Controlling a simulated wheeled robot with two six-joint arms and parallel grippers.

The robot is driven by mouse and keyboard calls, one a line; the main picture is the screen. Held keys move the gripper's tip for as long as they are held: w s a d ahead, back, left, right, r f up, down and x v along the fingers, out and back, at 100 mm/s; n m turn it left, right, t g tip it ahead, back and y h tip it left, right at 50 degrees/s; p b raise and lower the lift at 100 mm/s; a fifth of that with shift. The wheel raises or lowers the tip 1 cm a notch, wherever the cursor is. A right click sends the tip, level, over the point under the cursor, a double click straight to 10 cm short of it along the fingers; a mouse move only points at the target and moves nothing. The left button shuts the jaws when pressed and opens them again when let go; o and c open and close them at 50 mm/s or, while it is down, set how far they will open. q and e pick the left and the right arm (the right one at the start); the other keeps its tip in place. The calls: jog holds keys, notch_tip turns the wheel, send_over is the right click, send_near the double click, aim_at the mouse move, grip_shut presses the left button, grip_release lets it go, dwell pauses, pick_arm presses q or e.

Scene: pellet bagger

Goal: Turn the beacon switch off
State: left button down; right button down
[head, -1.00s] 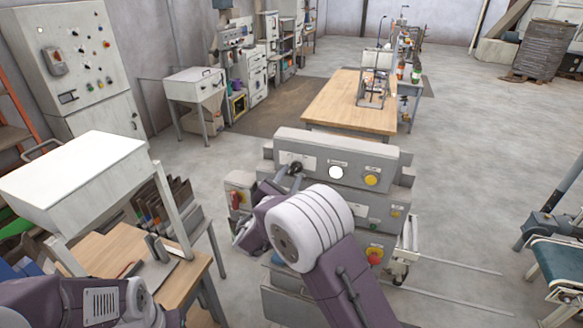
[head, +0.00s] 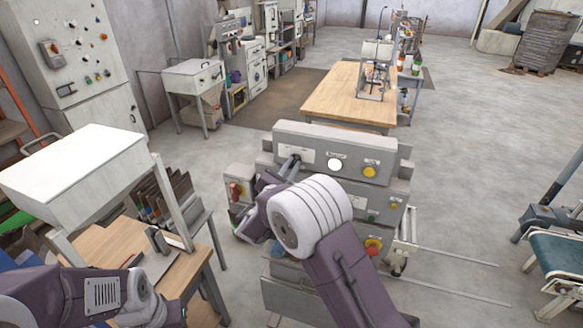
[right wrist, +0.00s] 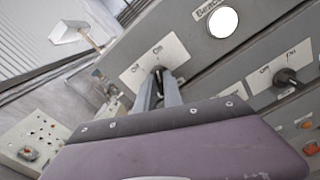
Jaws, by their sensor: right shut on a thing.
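The beacon switch is a small dark knob (right wrist: 158,71) on a pale plate (right wrist: 143,68) marked "Off" and "On", in the right wrist view. My right gripper (right wrist: 160,82) is shut on this knob, with one grey finger on each side. In the head view my right gripper (head: 290,166) reaches the upper left of the grey machine panel and hides most of the knob. Which label the knob points to cannot be told. A bright white round beacon lamp (head: 335,164) sits right of the switch; it also shows in the right wrist view (right wrist: 222,22). My left gripper is out of view.
A yellow button (head: 370,172) is right of the lamp, and a red knob on yellow (head: 373,246) is lower down. A second switch (right wrist: 287,77) is close to my right gripper. A white hopper (head: 75,170) and wooden table (head: 112,243) stand at left.

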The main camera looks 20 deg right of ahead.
jog(key=shift+n, duration=1.1)
jog(key=n, duration=0.2)
jog(key=shift+w+a+r+n, duration=0.1)
jog(key=shift+r+n, duration=0.05)
jog(key=shift+n, duration=0.25)
jog(key=n, duration=0.2)
jog(key=shift+n, duration=0.3)
jog(key=shift+a+n+p, duration=0.1)
jog(key=shift+n+p, duration=0.2)
jog(key=shift+n, duration=1.5)
jog(key=c, duration=1.5)
grip_release()
jog(key=shift+w, duration=0.1)
jog(key=shift+o, duration=0.2)
